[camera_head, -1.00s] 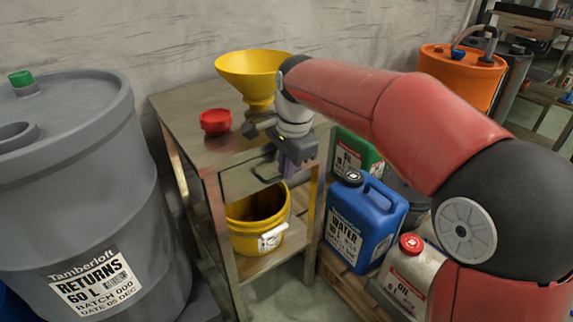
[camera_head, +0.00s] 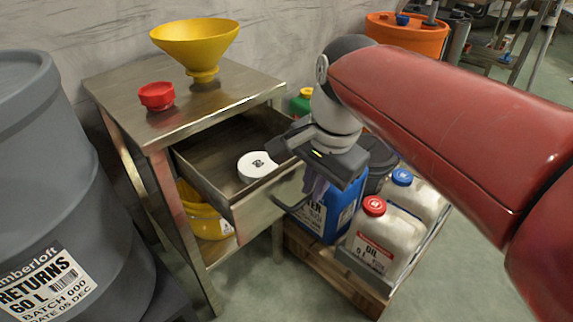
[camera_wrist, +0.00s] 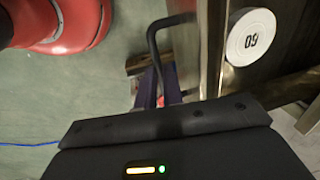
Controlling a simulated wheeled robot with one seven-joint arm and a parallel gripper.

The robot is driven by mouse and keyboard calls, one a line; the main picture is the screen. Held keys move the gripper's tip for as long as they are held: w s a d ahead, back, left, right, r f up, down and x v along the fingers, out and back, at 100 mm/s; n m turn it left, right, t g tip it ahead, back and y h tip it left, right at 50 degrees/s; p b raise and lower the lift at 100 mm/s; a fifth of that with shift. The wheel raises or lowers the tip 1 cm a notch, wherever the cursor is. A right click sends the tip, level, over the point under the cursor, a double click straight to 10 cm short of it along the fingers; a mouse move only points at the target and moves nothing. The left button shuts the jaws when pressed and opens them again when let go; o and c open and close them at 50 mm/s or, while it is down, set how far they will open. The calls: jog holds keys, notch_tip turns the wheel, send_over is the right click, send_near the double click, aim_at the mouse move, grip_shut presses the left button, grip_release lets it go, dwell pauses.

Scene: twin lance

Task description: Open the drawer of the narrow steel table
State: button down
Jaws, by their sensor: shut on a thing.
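The narrow steel table (camera_head: 195,107) stands against the wall. Its drawer (camera_head: 268,212) is pulled well out of the frame, and a round white lid-like disc (camera_head: 258,166) lies inside. The disc also shows in the wrist view (camera_wrist: 251,37). My gripper (camera_head: 307,192) is at the drawer's front, shut on the dark bar handle (camera_head: 288,206). In the wrist view the handle (camera_wrist: 168,21) runs as a bent bar from the drawer front to the purple-tipped fingers (camera_wrist: 150,88). The fingertips are partly hidden by the gripper body.
A yellow funnel (camera_head: 195,42) and a red cap (camera_head: 157,96) stand on the tabletop. A yellow bucket (camera_head: 205,222) is below. A grey drum (camera_head: 60,180) stands close at left. Blue (camera_head: 342,210) and white (camera_head: 385,235) canisters crowd the right.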

jog(key=shift+s+d, duration=1.45)
jog(key=shift+d, duration=0.25)
jog(key=shift+r, duration=0.1)
jog(key=c, duration=1.5)
grip_release()
jog(key=r, duration=0.2)
jog(key=r+p, duration=0.1)
jog(key=r, duration=0.2)
jog(key=s+d+r, duration=0.1)
jog(key=r, duration=0.1)
jog(key=shift+r, duration=0.3)
jog(key=s+d+f+n+t, duration=0.1)
jog(key=d+f+n, duration=0.1)
jog(key=d+f, duration=0.1)
jog(key=s+d+f+n+t+h+p, duration=0.1)
jog(key=d+f+n, duration=0.2)
jog(key=f, duration=0.1)
jog(key=s+d+f+n+t+p, duration=0.1)
jog(key=s+d+f+n+t, duration=0.1)
jog(key=d+f+n, duration=0.1)
jog(key=shift+d+f+h, duration=0.3)
jog(key=shift+f, duration=0.55)
